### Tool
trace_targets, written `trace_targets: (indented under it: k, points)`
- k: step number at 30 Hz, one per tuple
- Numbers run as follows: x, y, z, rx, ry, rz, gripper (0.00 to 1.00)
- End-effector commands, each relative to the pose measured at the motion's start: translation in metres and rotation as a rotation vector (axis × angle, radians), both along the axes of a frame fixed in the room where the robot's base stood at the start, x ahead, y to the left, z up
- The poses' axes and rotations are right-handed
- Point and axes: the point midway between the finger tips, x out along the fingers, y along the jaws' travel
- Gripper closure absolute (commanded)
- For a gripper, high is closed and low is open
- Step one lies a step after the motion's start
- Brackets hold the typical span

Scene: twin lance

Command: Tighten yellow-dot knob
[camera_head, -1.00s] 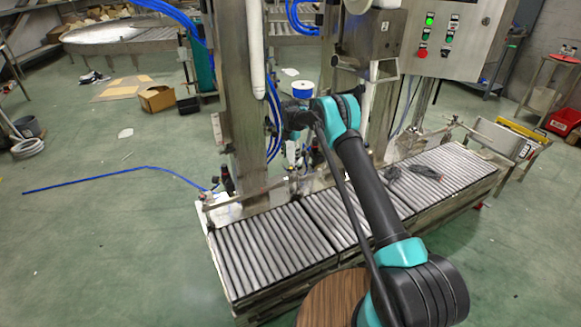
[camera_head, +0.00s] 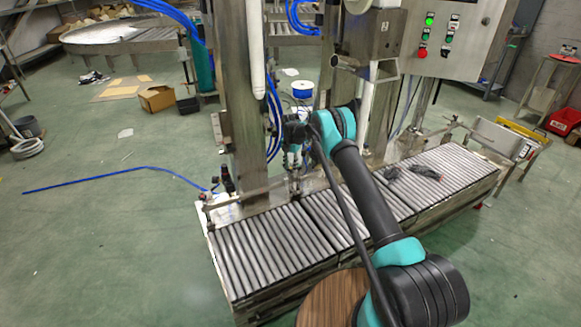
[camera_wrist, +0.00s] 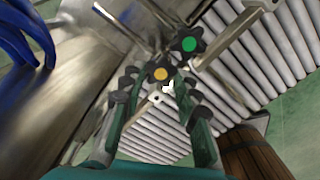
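The yellow-dot knob (camera_wrist: 160,74) is a dark lobed knob with a yellow-orange centre. In the wrist view it appears between the tips of my gripper (camera_wrist: 155,80). The two fingers stand apart on either side of it, so my gripper is open; I cannot tell whether either finger touches the knob. A similar dark knob with a green dot (camera_wrist: 188,45) sits just above and right of it. In the head view my gripper (camera_head: 293,170) points down near the machine's post, and the knobs are too small or hidden to make out.
The roller conveyor (camera_head: 265,250) runs beneath. A metal post (camera_head: 245,100) and blue hoses (camera_wrist: 22,35) stand close to the left of my gripper. A metal bar (camera_wrist: 235,35) reaches up beside the green-dot knob. Dark items (camera_head: 425,172) lie on the rollers at right.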

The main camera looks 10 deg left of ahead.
Motion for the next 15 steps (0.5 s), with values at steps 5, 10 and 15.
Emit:
trace_targets:
  k: [5, 10, 15]
  points:
    - [0.0000, 0.0000, 0.0002, 0.000, 0.000, 0.000, 0.95]
    - [0.0000, 0.0000, 0.0002, 0.000, 0.000, -0.005, 0.98]
    - [0.0001, 0.0002, 0.0003, 0.000, 0.000, -0.042, 0.98]
